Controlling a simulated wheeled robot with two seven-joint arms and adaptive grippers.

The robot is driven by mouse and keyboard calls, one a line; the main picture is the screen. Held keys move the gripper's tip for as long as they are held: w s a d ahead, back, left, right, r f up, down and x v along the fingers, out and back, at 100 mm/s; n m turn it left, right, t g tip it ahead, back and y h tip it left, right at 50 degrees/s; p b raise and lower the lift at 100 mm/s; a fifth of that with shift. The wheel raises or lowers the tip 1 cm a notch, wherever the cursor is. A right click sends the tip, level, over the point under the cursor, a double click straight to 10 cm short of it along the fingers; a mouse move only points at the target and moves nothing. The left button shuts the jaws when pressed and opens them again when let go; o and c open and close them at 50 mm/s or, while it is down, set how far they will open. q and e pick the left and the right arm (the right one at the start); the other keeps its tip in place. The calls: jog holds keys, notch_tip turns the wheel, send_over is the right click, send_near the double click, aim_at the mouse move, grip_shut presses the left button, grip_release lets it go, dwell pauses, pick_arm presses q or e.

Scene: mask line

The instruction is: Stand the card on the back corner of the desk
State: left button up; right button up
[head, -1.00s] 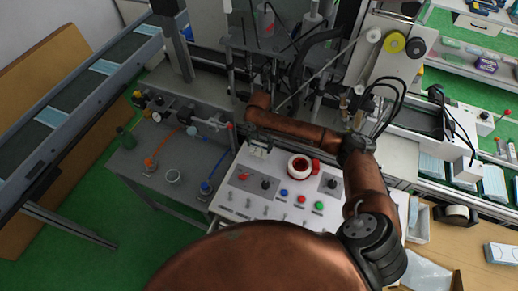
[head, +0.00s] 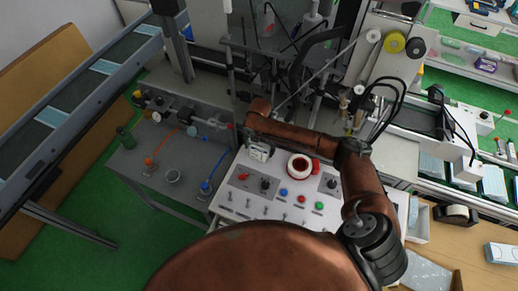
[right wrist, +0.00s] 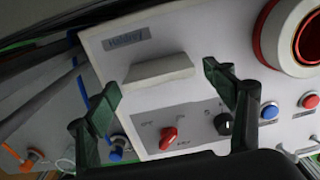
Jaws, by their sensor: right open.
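A small white card-like piece (right wrist: 158,70) shows in the right wrist view, on the white sloped top of the control desk (right wrist: 100,20). It looks like a thick, narrow wedge lying across the view. In the head view the white piece (head: 260,153) is partly hidden by my right gripper (head: 259,146), at the desk's back left corner. In the wrist view my right gripper (right wrist: 161,82) is open, its dark green fingers on either side of the piece, with gaps showing. I cannot tell whether they touch it. My left gripper is not in view.
A white and red tape roll (head: 300,166) sits right of the gripper. A red knob (right wrist: 168,138), a black knob (right wrist: 223,123) and coloured buttons (right wrist: 270,112) are on the desk's front part. A grey label plate (right wrist: 137,37) lies behind the card. Machine frames rise behind.

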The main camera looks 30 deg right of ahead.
aim_at(259, 149)
notch_tip(259, 149, up, 12)
jog(key=shift+r, duration=0.2)
dwell(0.4)
